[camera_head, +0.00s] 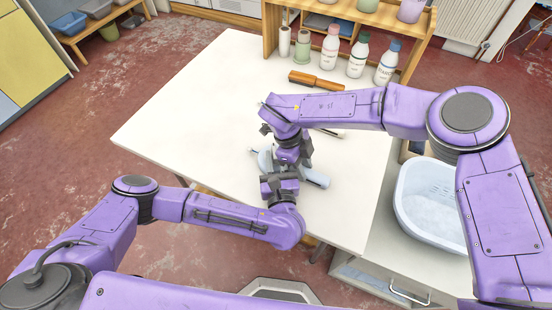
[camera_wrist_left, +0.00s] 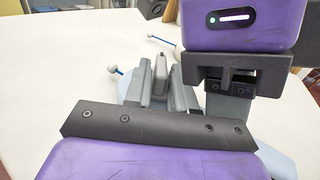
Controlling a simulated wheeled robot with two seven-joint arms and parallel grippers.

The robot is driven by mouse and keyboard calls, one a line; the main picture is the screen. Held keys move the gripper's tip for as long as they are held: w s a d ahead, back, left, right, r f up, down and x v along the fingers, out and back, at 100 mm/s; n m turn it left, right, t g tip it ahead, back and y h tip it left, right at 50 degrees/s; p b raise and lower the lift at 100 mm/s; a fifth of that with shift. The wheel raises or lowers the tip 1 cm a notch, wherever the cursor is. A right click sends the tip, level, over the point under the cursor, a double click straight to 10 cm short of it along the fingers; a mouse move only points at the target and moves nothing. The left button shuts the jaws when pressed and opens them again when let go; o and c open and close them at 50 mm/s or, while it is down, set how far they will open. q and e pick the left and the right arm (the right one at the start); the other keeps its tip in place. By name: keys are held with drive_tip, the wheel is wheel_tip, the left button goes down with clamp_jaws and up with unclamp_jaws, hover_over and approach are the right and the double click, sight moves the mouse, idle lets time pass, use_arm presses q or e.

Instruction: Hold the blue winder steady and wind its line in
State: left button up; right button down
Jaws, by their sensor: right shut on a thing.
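The blue winder (camera_head: 315,178) lies on the white table near its front edge, a pale grey-blue body largely covered by my grippers. Part of its pale blue body also shows in the left wrist view (camera_wrist_left: 129,90). My left gripper (camera_head: 270,165) reaches in from the front over the winder. Its grey fingers (camera_wrist_left: 160,82) are close around the winder's middle, and their grip is not clear. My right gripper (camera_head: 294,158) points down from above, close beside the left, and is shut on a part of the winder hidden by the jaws.
A white basin (camera_head: 430,205) stands at the right. The table's left side is clear.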

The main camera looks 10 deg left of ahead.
use_arm(q)
clamp_jaws()
drive_tip(key=shift+h, duration=0.3)
drive_tip(key=shift+r+m+t+h, duration=0.1)
drive_tip(key=shift+m+t+h, duration=0.2)
drive_tip(key=shift+m+h, duration=0.2)
drive_tip(key=m+h, duration=0.2)
drive_tip(key=h, duration=0.1)
drive_tip(key=a+m+h, duration=0.1)
drive_tip(key=m+h, duration=0.1)
drive_tip(key=h, duration=0.1)
drive_tip(key=m+g+h, duration=0.1)
drive_tip(key=m+h, duration=0.1)
drive_tip(key=m+g+h, duration=0.1)
drive_tip(key=h, duration=0.2)
drive_tip(key=a+m+g+h, duration=0.1)
drive_tip(key=m+g+h, duration=0.1)
drive_tip(key=h, duration=0.1)
drive_tip(key=shift+w+m, duration=0.25)
drive_tip(key=shift+m, duration=0.05)
drive_tip(key=shift+a+h, duration=0.1)
drive_tip(key=shift+h, duration=0.2)
